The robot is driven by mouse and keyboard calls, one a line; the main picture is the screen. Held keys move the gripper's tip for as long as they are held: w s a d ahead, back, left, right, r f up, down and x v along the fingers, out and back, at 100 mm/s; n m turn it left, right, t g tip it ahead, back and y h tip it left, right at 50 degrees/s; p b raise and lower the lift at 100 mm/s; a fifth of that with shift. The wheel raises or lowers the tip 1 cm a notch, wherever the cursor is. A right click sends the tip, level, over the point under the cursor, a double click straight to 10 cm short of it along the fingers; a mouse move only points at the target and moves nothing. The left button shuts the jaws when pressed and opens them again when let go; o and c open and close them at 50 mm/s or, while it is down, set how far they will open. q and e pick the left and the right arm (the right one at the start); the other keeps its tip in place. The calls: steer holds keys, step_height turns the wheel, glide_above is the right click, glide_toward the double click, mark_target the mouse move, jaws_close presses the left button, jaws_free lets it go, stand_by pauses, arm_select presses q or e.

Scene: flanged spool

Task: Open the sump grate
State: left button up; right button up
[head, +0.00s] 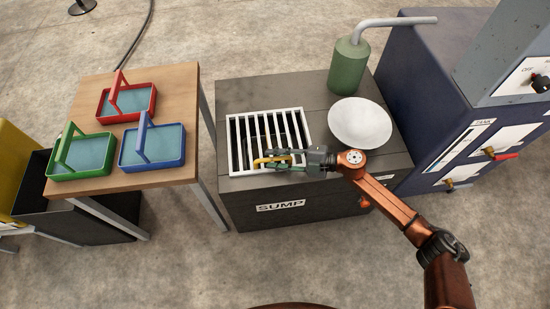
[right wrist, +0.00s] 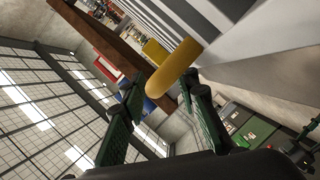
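The sump grate (head: 240,134), a white frame with slats, lies flat on top of the dark box labelled SUMP (head: 330,208). A yellow handle (head: 268,160) sits at the grate's near edge. My right gripper (head: 283,161) comes in from the right, low over the near edge of the grate, at the handle. In the right wrist view, its green fingers (right wrist: 162,84) stand apart, and the rounded yellow handle (right wrist: 176,68) shows at and beyond the fingertips. I cannot tell whether they touch it. My left gripper is not in view.
A white bowl (head: 360,123) and a green canister with a grey pipe (head: 348,66) stand on the box right of the grate. A blue cabinet (head: 425,80) stands at right. A wooden table (head: 91,97) with red, green and blue trays stands at left.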

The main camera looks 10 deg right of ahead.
jaws_close()
steer(key=shift+d, duration=0.1)
stand_by(0.5)
